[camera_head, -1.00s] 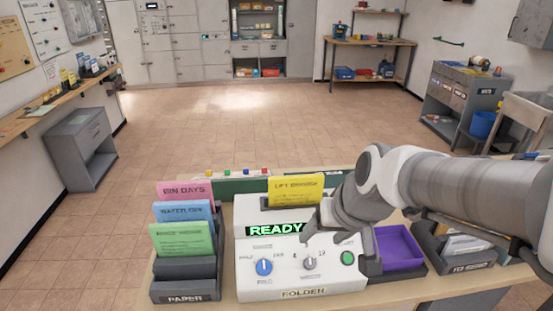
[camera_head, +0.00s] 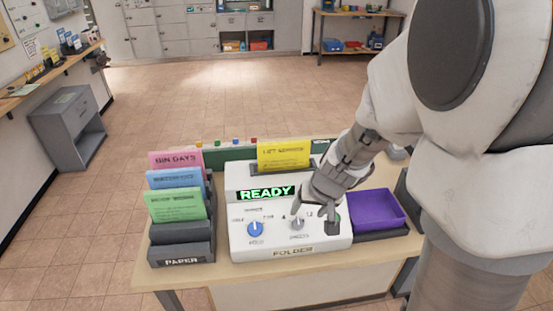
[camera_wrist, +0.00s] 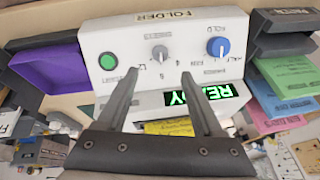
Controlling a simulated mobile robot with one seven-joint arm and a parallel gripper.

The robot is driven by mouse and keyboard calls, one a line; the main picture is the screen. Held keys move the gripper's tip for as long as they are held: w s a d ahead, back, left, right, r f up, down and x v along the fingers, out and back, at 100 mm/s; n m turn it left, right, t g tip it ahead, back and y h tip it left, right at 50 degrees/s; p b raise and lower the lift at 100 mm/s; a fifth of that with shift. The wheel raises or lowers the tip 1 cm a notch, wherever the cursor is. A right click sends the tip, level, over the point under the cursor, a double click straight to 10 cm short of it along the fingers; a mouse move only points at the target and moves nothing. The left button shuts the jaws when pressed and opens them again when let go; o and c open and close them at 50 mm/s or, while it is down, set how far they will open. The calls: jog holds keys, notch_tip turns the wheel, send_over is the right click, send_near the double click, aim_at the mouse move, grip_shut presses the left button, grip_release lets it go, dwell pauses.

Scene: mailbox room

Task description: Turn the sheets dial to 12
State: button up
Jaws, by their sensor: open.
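The white folder machine (camera_head: 238,238) stands on the table with a lit READY display (camera_head: 266,193). Its grey sheets dial (camera_head: 297,223) is right of the blue fold dial (camera_head: 255,229); the sheets dial also shows in the wrist view (camera_wrist: 160,53). The printed 12 (camera_wrist: 142,65) is beside it; I cannot clearly read its pointer. My gripper (camera_head: 314,212) is open and empty above the panel. In the wrist view its fingertips (camera_wrist: 160,75) lie on either side of the dial's line, apart from the dial. In the head view, one finger partly hides the dial and the other covers the green button.
The green button (camera_wrist: 108,61) shows in the wrist view, close to one fingertip. A purple tray (camera_head: 375,208) stands right of the machine. A paper rack (camera_head: 182,252) with pink, blue and green cards stands left. A yellow card (camera_head: 283,156) stands at the machine's back.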

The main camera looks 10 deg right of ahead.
aim_at(299, 223)
jog(key=b+x, duration=0.3)
jog(key=x, duration=0.6)
jog(key=shift+w+f+b, duration=0.1)
jog(key=shift+b, duration=0.2)
grip_shut()
